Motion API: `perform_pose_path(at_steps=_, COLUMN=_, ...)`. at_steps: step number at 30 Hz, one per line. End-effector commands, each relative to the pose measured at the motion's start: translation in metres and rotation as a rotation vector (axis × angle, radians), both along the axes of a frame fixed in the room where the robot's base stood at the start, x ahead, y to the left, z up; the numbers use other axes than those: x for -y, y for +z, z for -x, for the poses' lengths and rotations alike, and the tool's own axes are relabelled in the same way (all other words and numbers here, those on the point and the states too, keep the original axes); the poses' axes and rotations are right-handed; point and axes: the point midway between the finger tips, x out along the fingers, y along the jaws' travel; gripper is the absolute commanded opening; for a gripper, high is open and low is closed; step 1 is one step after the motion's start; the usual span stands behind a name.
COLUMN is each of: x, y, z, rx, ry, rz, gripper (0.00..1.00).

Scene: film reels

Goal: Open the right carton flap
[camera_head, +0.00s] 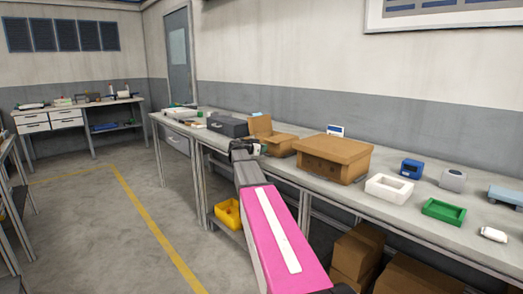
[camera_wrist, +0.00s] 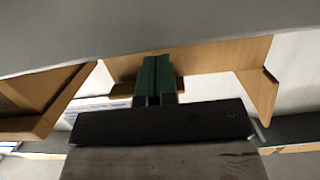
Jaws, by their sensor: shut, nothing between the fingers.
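A small brown carton (camera_head: 281,146) stands on the long bench, with a panel (camera_head: 261,126) standing up at its back left. My gripper (camera_head: 263,149) is at the carton's near left side, at about bench-top height. In the wrist view its green fingers (camera_wrist: 154,68) are together with nothing between them. A brown carton panel (camera_wrist: 215,60) lies behind the fingers, and another brown flap (camera_wrist: 264,94) hangs at the right. I cannot tell whether the fingers touch the cardboard, or which piece is the right flap.
A larger brown box (camera_head: 333,158) stands to the right. A dark grey case (camera_head: 227,126) is to the left. A white tray (camera_head: 389,188), a green tray (camera_head: 443,211) and a blue device (camera_head: 411,169) are farther right. A yellow bin (camera_head: 228,213) sits below the bench.

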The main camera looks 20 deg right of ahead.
Motion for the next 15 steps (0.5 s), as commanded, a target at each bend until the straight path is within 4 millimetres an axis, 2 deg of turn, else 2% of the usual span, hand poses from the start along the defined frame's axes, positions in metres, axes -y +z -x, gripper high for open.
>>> perform_pose_path(at_steps=15, x=0.017, y=0.0, z=-0.006, rx=0.0, ry=-0.001, rz=0.0, gripper=0.0)
